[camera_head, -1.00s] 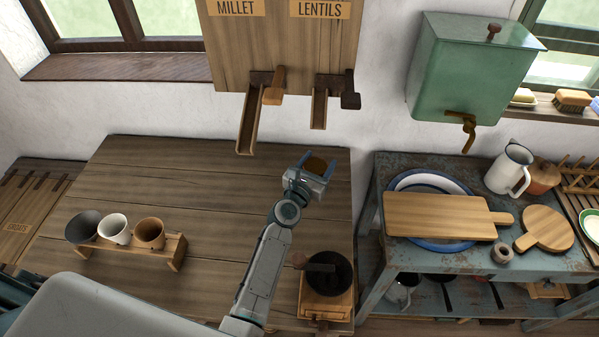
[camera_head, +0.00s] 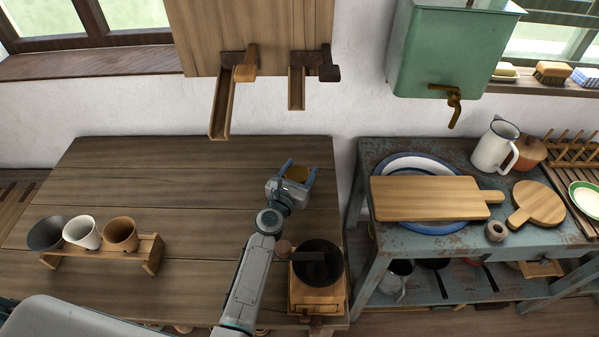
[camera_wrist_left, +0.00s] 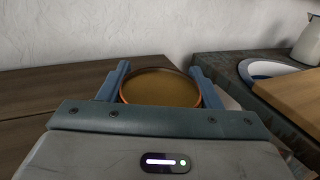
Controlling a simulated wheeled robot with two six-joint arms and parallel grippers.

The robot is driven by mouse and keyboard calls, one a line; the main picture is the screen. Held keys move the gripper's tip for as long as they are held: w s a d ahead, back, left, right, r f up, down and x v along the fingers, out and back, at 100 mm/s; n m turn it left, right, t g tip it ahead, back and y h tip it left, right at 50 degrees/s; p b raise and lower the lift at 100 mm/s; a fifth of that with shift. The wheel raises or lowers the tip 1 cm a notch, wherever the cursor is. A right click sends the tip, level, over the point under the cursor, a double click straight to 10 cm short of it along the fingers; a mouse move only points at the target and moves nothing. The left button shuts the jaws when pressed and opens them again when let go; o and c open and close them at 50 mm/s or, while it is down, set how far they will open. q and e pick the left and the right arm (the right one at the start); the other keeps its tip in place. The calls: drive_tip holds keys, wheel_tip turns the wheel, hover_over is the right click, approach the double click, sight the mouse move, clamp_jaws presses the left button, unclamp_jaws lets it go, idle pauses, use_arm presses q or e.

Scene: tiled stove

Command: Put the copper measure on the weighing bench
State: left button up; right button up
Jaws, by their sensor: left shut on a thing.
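My left gripper (camera_head: 299,173) is shut on the copper measure (camera_head: 296,174). The measure is a round cup with a coppery rim, and its inside looks golden brown. In the left wrist view the measure (camera_wrist_left: 160,88) sits upright between the two blue fingers, its lower part hidden by the gripper. In the head view it appears over the right part of a dark wooden table (camera_head: 190,185); I cannot tell its height above it. No view labels the weighing bench, so I cannot tell whether this table is it. My right gripper is not in view.
A mill (camera_head: 318,270) stands at the table's right front, beside my left arm. A wooden rack (camera_head: 150,255) with three cups is at left. Two chutes (camera_head: 222,105) hang behind. A blue-grey bench (camera_head: 400,240) with boards stands right. The table's middle is clear.

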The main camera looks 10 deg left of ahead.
use_arm(q)
drive_tip(key=shift+f, duration=0.15)
drive_tip(key=o, duration=1.1)
drive_tip(key=shift+c, duration=0.2)
drive_tip(key=shift+r, duration=0.2)
drive_tip(key=shift+s+f, duration=0.1)
drive_tip(key=shift+s, duration=0.25)
drive_tip(key=s, duration=0.3)
drive_tip(key=s+a, duration=0.1)
drive_tip(key=s, duration=0.3)
drive_tip(key=s+a+b, duration=0.1)
drive_tip(key=s, duration=0.3)
drive_tip(key=shift+s+a, duration=0.1)
drive_tip(key=shift+a, duration=0.05)
